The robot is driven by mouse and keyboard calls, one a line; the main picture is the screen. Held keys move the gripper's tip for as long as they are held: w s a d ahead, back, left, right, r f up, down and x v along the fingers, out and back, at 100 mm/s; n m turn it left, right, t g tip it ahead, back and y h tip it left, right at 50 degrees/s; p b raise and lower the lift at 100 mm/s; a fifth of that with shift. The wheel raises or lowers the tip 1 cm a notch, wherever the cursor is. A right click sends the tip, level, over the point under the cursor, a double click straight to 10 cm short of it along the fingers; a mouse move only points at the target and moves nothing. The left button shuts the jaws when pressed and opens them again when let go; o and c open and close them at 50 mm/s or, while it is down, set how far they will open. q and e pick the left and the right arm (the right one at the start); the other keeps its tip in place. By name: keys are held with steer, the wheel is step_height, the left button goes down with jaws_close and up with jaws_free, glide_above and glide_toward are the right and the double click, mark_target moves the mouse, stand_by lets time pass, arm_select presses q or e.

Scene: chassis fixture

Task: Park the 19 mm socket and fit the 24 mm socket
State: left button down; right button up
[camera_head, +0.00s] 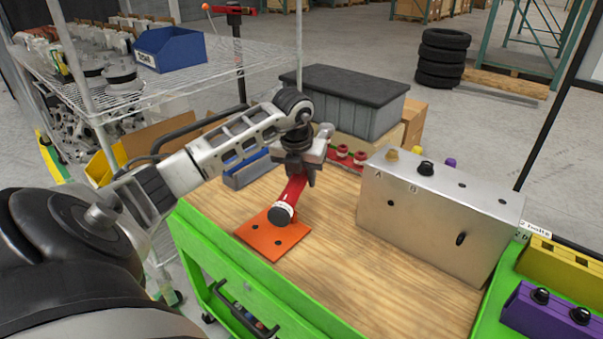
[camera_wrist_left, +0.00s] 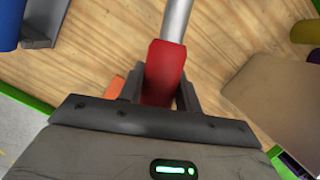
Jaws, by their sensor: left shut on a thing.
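My left gripper (camera_head: 299,172) is shut on a red tool (camera_head: 291,192), which slants down toward an orange plate (camera_head: 263,238) with dark holes. The tool's near end is dark with a pale ring, just over or at the plate's far edge; whether it touches is unclear. In the left wrist view the red tool (camera_wrist_left: 164,70) sits between the fingers, with a silver shaft (camera_wrist_left: 176,18) running away from it. Small red-and-white pieces (camera_head: 342,151) stand on a red strip behind the gripper. I cannot read any socket size. My right gripper is out of view.
A grey lidded box (camera_head: 345,100) is behind. Yellow (camera_head: 562,272) and purple (camera_head: 545,315) holders are at right. The front wooden top is clear.

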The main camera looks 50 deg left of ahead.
arm_select(q)
steer(key=shift+f+b, duration=0.6)
steer(key=shift+f, duration=0.2)
steer(key=shift+r, duration=0.15)
steer(key=shift+r+p, duration=2.15)
steer(key=shift+r, duration=0.5)
